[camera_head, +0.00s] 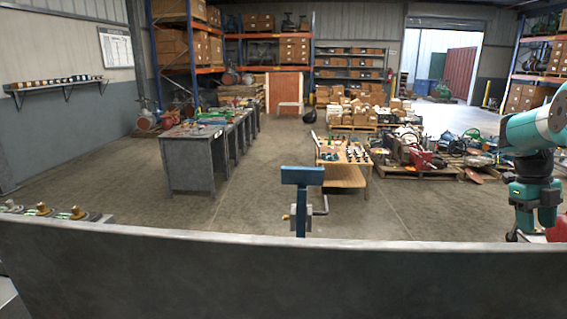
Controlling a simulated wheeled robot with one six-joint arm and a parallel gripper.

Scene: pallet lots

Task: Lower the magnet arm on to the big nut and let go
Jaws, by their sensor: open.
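A blue upright post with a flat blue head (302,176) stands just behind the grey panel near the middle. It has a grey clamp-like part and a bent dark handle (322,205) on its right side. I cannot tell whether it is the magnet arm. Several brass-coloured fittings (76,212) sit on small grey bases at the left, behind the panel. I cannot make out a big nut among them. My teal arm (536,128) shows at the right edge, bent downward. My gripper cannot be made out; the arm's lower end is cut off by the panel and picture edge.
A long grey panel (280,275) crosses the foreground. Grey workbenches (190,162) stand at left, a wooden table (345,178) with small items in the middle, loaded pallets (400,172) at right. Open concrete floor (265,190) lies between benches and table.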

